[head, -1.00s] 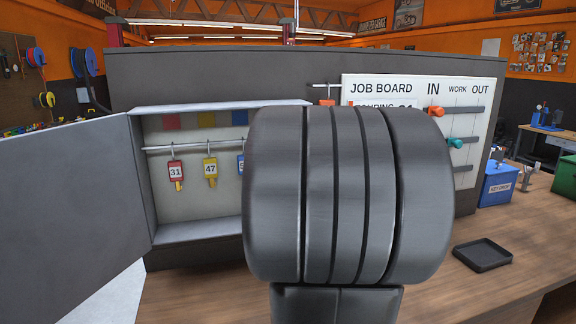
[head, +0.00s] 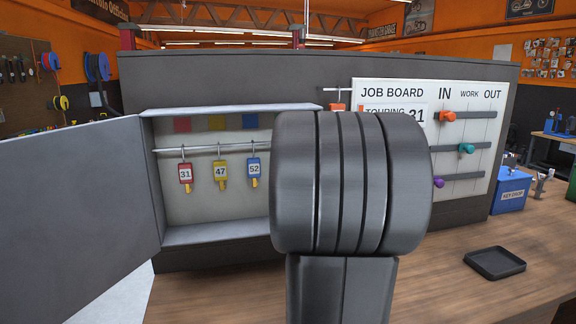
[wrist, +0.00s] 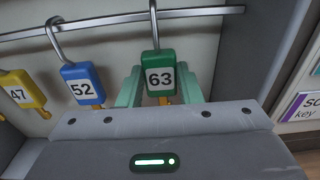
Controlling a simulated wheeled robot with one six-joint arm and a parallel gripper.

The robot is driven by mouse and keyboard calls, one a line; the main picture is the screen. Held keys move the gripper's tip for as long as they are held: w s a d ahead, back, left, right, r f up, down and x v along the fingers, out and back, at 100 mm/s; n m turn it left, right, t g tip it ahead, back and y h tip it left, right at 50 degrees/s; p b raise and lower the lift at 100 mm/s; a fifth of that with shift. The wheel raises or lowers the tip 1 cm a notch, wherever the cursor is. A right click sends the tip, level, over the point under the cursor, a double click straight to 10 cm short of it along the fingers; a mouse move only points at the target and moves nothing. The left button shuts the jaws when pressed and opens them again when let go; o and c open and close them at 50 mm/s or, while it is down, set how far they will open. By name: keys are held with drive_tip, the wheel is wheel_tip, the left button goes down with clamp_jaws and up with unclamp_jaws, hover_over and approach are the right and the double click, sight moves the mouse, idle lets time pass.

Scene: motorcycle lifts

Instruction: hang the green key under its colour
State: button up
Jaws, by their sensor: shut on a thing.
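The green key tag, number 63 (wrist: 160,76), is in the wrist view, upright, to the right of the blue tag. Its hook runs up across the rail (wrist: 110,20); the hook's top is cut off, so I cannot tell whether it bears on the rail. My gripper (wrist: 160,90) is shut on the green key, with a pale green finger on each side. In the head view my arm hides the gripper and the green key. Red (head: 182,125), yellow (head: 217,123) and blue (head: 250,120) colour patches show above the rail; any green patch is hidden.
Red 31 (head: 185,173), yellow 47 (head: 220,171) and blue 52 (head: 254,168) keys hang left of my gripper. The cabinet door (head: 85,210) stands open at left. The cabinet's side wall (wrist: 245,50) is close at right. A job board (head: 480,90) and black tray (head: 494,263) are further right.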

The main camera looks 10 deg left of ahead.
drive_tip(key=o, duration=1)
drive_tip(key=shift+s+d, duration=0.1)
drive_tip(key=f+v, duration=0.1)
drive_tip(key=v, duration=1.2)
drive_tip(key=shift+s+r, duration=0.35)
drive_tip(key=shift+r, duration=0.15)
drive_tip(key=shift+w, duration=0.15)
drive_tip(key=r+x, duration=0.1)
drive_tip(key=x, duration=1.2)
drive_tip(key=shift+w+p, duration=0.3)
drive_tip(key=shift+p, duration=0.1)
